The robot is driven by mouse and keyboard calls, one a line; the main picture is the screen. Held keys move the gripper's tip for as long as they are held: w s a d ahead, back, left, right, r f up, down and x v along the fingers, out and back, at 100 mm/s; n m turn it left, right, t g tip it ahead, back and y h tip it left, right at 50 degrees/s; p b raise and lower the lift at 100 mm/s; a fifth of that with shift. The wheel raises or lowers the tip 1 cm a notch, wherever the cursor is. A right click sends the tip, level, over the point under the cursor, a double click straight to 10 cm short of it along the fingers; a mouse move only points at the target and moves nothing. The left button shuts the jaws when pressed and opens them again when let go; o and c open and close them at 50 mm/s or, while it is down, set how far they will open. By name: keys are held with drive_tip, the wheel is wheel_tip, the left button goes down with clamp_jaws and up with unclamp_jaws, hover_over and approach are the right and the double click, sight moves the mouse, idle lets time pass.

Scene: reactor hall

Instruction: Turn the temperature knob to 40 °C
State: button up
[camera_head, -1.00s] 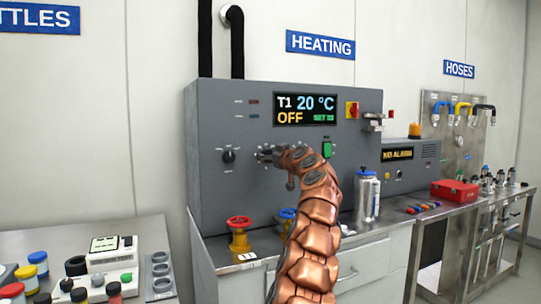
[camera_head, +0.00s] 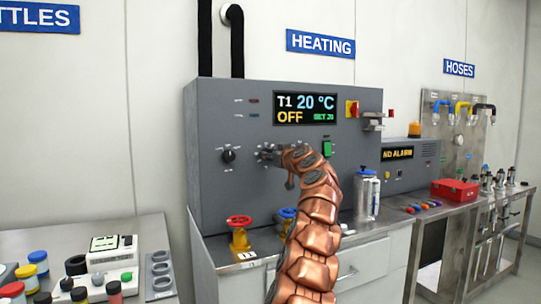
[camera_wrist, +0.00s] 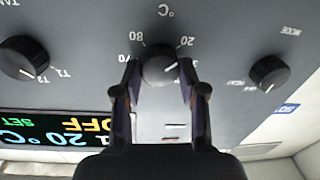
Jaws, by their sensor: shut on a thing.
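The temperature knob (camera_wrist: 160,70) is a round grey knob with a white pointer line, on the grey heating panel (camera_head: 215,190). In the wrist view the panel appears upside down, and the pointer aims right and slightly up, close to the 20 mark. My gripper (camera_wrist: 160,82) is shut on the knob, one finger on each side. In the head view my gripper (camera_head: 266,154) covers the knob. The display (camera_head: 305,108) reads T1 20 °C, OFF; its small green SET number is hard to read.
The mode knob (camera_wrist: 269,73) and the T1/T2 selector (camera_wrist: 23,58) flank the held knob. A green switch (camera_head: 327,148) is right of my gripper. Red (camera_head: 239,221) and blue (camera_head: 287,214) valve wheels and a metal flask (camera_head: 367,195) stand below.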

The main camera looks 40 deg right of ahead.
drive_tip(key=shift+r, duration=0.1)
drive_tip(key=shift+f+m+h+p, duration=0.2)
drive_tip(key=shift+m+p, duration=0.75)
drive_tip(key=shift+m, duration=2.05)
drive_tip(key=shift+m+h+p, duration=0.35)
drive_tip(key=shift+m+p, duration=0.65)
drive_tip(key=shift+m, duration=2)
drive_tip(key=shift+f+m+h+p, duration=0.2)
drive_tip(key=shift+m+p, duration=0.75)
drive_tip(key=shift+m, duration=2.05)
drive_tip(key=o, duration=1.2)
drive_tip(key=shift+r, duration=0.1)
drive_tip(key=shift+c, duration=0.2)
drive_tip(key=shift+s, duration=0.1)
